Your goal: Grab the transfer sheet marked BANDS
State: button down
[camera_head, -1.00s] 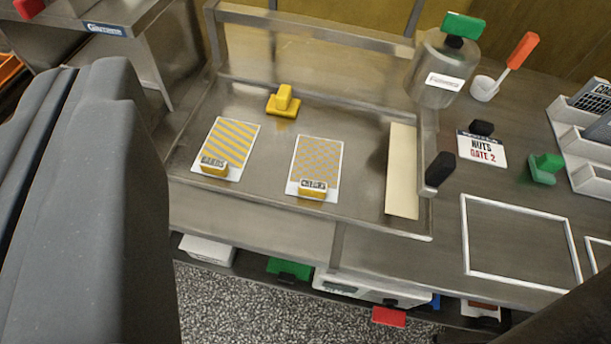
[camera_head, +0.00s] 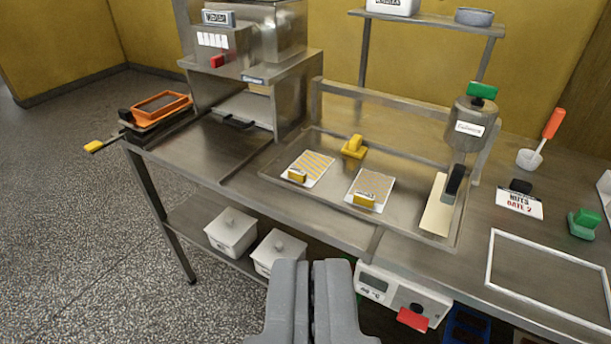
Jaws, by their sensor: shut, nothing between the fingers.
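The transfer sheet with diagonal yellow stripes (camera_head: 313,165) lies flat in the shallow metal tray (camera_head: 335,206). Its yellow label block (camera_head: 297,175) sits at its near left corner; the word is too small to read now, but reads BANDS in the earlier frame. A second sheet with a checked pattern (camera_head: 374,183) lies to its right, with its own yellow block (camera_head: 364,200). My gripper (camera_head: 311,264) is shut and empty at the bottom of the view. It is apart from both sheets and appears nearer the camera than the bench front.
A yellow handled block (camera_head: 354,147) stands behind the sheets. A cream strip with a black handle (camera_head: 437,210) and a steel canister (camera_head: 467,125) are on the right. White lidded tubs (camera_head: 231,232) and a scale (camera_head: 402,295) sit below. An orange tray (camera_head: 160,105) is far left.

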aim_at(308, 167)
jog(key=z, duration=0.45)
jog(key=i, duration=0.85)
jog(key=u, duration=1.2)
